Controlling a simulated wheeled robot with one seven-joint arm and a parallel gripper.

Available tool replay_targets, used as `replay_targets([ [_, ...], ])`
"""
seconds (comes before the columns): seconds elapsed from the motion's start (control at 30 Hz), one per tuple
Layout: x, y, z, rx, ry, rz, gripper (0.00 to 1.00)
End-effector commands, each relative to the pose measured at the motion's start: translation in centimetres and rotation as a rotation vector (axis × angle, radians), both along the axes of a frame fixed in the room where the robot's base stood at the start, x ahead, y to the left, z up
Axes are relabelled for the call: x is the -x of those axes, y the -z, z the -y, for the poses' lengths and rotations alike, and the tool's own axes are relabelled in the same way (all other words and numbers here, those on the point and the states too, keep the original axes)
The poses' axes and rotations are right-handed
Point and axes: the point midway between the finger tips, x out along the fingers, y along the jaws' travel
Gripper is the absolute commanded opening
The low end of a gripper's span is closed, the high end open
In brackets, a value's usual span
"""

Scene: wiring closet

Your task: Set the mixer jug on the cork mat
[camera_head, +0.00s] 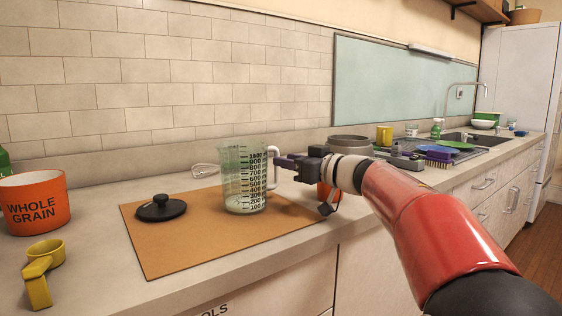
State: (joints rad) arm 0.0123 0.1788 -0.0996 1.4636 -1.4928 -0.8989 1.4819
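The mixer jug (238,180) is a clear measuring jug with dark scale marks and a pale handle on its right side. It stands upright over the right part of the brown cork mat (180,245); its base looks level with the mat, but I cannot tell whether it touches. My gripper (280,162) reaches in from the right, with its dark fingers at the jug's handle. The fingers overlap in this view, so I cannot see whether they are closed on the handle.
A black lid (161,208) lies on the mat's left part. An orange "WHOLE GRAIN" tub (35,203) and a yellow scoop (40,275) stand to the left. A whisk (204,170) lies behind the jug. An orange item (325,192) is partly hidden behind my gripper. A sink (470,138) is farther right.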

Motion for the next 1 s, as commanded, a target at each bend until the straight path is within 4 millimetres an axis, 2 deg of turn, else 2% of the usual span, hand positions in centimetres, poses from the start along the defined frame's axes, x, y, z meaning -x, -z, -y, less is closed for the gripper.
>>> replay_targets([
  [0.2,3.5,0.0,3.6,0.001,0.004,0.002,0.34],
  [0.4,5.5,0.0,5.6,0.001,0.002,0.001,0.34],
  [0.83,6.2,-0.3,6.2,-0.005,0.018,0.013,0.34],
  [0.93,6.5,-1.5,7.0,-0.025,0.115,0.067,0.34],
  [1.0,7.1,-2.4,8.3,-0.044,0.245,0.114,0.34],
])
